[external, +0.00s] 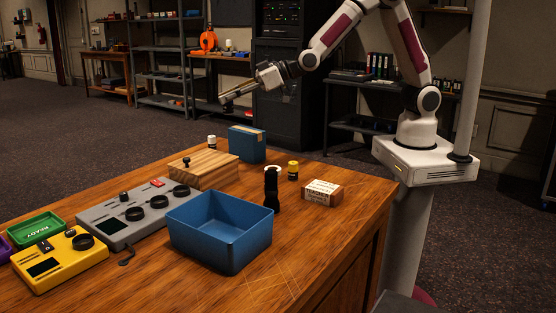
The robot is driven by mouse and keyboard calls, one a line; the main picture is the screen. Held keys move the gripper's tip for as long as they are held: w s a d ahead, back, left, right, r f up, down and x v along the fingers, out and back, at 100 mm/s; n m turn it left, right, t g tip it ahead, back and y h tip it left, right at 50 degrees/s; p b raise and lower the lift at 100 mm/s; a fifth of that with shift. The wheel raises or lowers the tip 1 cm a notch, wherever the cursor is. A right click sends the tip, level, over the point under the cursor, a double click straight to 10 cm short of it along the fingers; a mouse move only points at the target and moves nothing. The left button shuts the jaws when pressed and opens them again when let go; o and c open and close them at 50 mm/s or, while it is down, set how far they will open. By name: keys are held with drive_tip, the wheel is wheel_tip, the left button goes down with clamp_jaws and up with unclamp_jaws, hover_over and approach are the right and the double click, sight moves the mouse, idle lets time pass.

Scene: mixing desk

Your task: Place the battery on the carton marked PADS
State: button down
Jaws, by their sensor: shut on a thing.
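My gripper (228,103) is high above the far side of the desk, pointing left and down. It is shut on a small dark thing at its fingertips, too small to identify as the battery. A small brown and white carton (322,193) sits near the desk's right edge; its lettering is too small to read surely. A blue carton (247,144) with a tan strip stands at the far edge, below and right of my gripper. I cannot make out a PADS mark on either. Both cartons are apart from my gripper.
An open blue bin (221,247) stands at the front middle. A black bottle-shaped thing (271,190), a yellow jar (293,171) and a white jar (212,142) stand around a wooden block (204,171). Grey (140,213) and yellow (59,262) control boxes and a green tray (36,232) lie left.

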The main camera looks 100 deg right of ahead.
drive_tip(key=s+d+m+h, duration=0.1)
drive_tip(key=s+d, duration=0.2)
drive_tip(key=d, duration=0.4)
drive_tip(key=s+d+m+h, duration=0.1)
drive_tip(key=s+d, duration=0.2)
drive_tip(key=d, duration=0.4)
drive_tip(key=shift+s+d+r, duration=0.15)
drive_tip(key=shift+s+d, duration=0.1)
drive_tip(key=shift+s, duration=0.1)
hover_over(247, 129)
drive_tip(key=shift+a+f, duration=0.15)
drive_tip(key=shift+f, duration=1.45)
drive_tip(key=shift+a+f, duration=0.15)
drive_tip(key=shift+f, duration=1.4)
drive_tip(key=shift+f, duration=0.1)
drive_tip(key=shift+f, duration=1.75)
drive_tip(key=shift+f, duration=0.2)
